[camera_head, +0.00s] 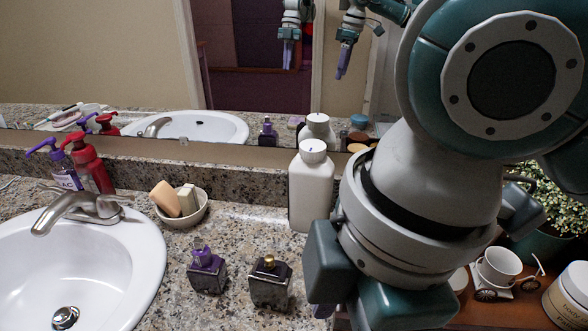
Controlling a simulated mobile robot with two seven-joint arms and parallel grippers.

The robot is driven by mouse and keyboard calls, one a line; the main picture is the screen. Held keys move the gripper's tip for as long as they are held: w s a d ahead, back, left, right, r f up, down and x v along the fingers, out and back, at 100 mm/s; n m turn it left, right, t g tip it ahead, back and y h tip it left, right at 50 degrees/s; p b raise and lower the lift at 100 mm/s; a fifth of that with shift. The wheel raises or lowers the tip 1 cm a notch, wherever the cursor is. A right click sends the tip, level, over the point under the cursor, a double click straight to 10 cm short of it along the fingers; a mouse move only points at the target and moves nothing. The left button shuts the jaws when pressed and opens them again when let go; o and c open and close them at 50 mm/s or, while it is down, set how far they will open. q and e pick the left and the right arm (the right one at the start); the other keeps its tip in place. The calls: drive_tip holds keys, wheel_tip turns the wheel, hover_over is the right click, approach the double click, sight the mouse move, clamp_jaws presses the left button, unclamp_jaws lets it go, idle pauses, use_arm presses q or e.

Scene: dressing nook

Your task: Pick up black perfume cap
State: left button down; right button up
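No black cap shows clearly; the area under my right arm is hidden. A dark square perfume bottle (270,283) stands on the granite counter with a bare gold nozzle. A similar bottle with a purple top (206,270) stands just left of it. My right arm comes in from the right, and my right gripper (324,309) is low beside the dark bottle, apart from it in the picture. Its fingers are mostly hidden by its own body. My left gripper does not show directly; two grippers with purple fingers (343,62) appear only as mirror reflections.
A white bottle (311,190) stands behind the perfumes. A soap bowl (182,210), red pump bottle (90,165) and sink (110,270) are left. A wooden tray (500,312) with a small cup cart (499,268), a white jar (570,295) and a plant (560,210) are right.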

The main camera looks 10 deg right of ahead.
drive_tip(key=shift+n+h, duration=0.9)
drive_tip(key=d+f+b, duration=0.1)
drive_tip(key=f+b, duration=0.1)
drive_tip(key=f, duration=0.2)
drive_tip(key=w+d+f+b, duration=0.1)
drive_tip(key=f+b, duration=0.2)
drive_tip(key=f, duration=0.2)
drive_tip(key=w+d+f+b, duration=0.1)
drive_tip(key=f+b, duration=0.2)
drive_tip(key=f, duration=0.1)
drive_tip(key=shift+d+f, duration=0.15)
drive_tip(key=shift+d, duration=0.05)
drive_tip(key=f+b, duration=0.1)
drive_tip(key=f, duration=0.1)
drive_tip(key=w+f+b, duration=0.1)
drive_tip(key=f, duration=0.1)
drive_tip(key=shift+f, duration=0.65)
use_arm(q)
wheel_tip(320, 180, down, 13)
drive_tip(key=shift+d+r, duration=0.1)
use_arm(e)
clamp_jaws()
